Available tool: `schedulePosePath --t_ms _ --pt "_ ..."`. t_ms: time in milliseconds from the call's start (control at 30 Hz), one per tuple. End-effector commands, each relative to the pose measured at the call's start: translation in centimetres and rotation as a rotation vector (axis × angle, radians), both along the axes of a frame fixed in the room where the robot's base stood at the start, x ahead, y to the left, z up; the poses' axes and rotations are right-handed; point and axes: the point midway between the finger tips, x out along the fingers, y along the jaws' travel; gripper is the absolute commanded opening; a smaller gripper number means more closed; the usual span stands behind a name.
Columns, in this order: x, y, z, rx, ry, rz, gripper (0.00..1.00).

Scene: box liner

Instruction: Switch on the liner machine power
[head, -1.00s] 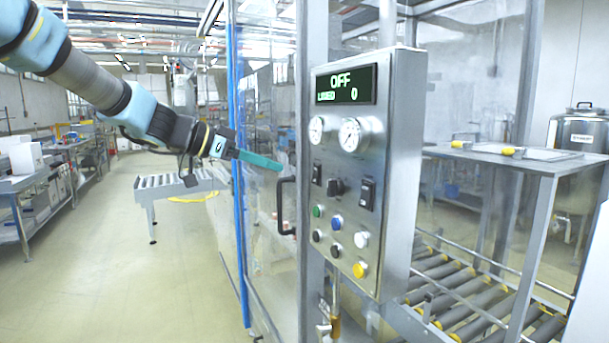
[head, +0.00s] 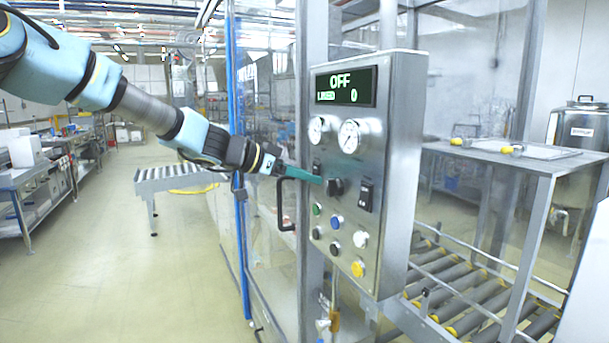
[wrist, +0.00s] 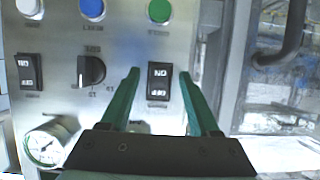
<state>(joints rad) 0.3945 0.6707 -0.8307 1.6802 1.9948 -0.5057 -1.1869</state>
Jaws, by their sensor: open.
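The grey control panel (head: 395,150) of the liner machine stands right of centre in the head view. Its display (head: 345,86) reads OFF, with a 0 on the line below. My gripper (head: 318,179) has its green fingers at the panel's left side, by the left black rocker switch, which they partly cover. In the wrist view the panel is upside down. That rocker switch (wrist: 158,84) lies between the two open fingertips, and the gripper is empty. I cannot tell whether the fingers touch the panel. A second rocker switch (head: 366,194) is at the right.
A black knob (wrist: 91,71) sits beside the rocker switch. Green (wrist: 159,11), blue (wrist: 92,8) and other buttons are close by. A gauge (wrist: 47,145) and a black door handle (head: 284,205) are near. Open floor (head: 150,270) lies left.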

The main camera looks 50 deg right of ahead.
Motion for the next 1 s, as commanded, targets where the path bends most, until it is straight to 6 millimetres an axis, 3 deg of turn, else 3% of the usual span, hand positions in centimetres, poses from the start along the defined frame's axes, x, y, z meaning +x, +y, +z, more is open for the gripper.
schedulePosePath --t_ms 67,600,1000 --pt "0.00 0.01 -0.01 0.000 0.000 0.000 0.59" --pt "0.01 0.03 -0.01 0.000 0.001 0.000 0.00" --pt "0.00 0.04 -0.61 -0.020 0.012 0.000 0.00"
